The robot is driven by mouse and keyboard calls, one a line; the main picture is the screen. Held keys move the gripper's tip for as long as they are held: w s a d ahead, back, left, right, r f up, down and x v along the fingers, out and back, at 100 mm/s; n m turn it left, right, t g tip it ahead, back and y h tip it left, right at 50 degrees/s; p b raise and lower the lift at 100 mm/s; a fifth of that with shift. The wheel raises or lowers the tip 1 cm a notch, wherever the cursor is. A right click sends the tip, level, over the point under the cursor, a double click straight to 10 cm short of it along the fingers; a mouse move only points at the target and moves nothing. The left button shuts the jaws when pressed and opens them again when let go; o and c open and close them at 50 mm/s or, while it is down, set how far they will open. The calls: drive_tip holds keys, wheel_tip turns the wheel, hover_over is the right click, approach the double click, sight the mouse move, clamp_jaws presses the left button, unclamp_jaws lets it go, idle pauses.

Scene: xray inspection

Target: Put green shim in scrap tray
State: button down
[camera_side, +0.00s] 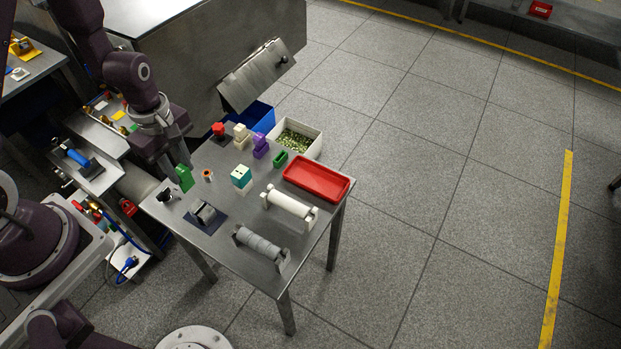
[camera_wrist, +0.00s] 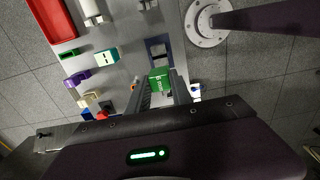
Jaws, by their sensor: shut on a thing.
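My gripper (camera_wrist: 158,88) is shut on a green shim (camera_wrist: 158,78), a small block with pale marks on its face. In the side view the green shim (camera_side: 185,178) hangs below my gripper (camera_side: 180,166) at the left edge of the metal table, upright; I cannot tell whether it touches the tabletop. The red tray (camera_side: 289,181), which looks like the scrap tray, lies empty at the table's right edge. It also shows in the wrist view (camera_wrist: 61,36) at top left, well apart from my gripper. A smaller green piece (camera_side: 281,158) lies near the red tray.
A white roller (camera_side: 289,202) and grey roller (camera_side: 259,244) lie nearer the front. A white bin (camera_side: 314,146) holds green bits.

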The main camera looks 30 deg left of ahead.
wheel_tip(320, 180, up, 3)
drive_tip(key=shift+f, duration=0.2)
drive_tip(key=w+d+f+m, duration=0.1)
drive_tip(key=w+d+m, duration=0.2)
drive_tip(key=w+m, duration=0.3)
drive_tip(key=w+d+f+m, duration=0.1)
drive_tip(key=w+d+m, duration=0.2)
drive_tip(key=w, duration=0.6)
drive_tip(key=w+d+r+m, duration=0.2)
drive_tip(key=w+d+m, duration=0.5)
drive_tip(key=d+m, duration=0.25)
drive_tip(key=shift+n, duration=0.25)
wheel_tip(320, 180, down, 15)
drive_tip(key=shift+d+f, duration=0.1)
drive_tip(key=shift+f, duration=0.05)
drive_tip(key=shift+f, duration=0.1)
drive_tip(key=c, duration=1.1)
unclamp_jaws()
drive_tip(key=shift+c, duration=0.2)
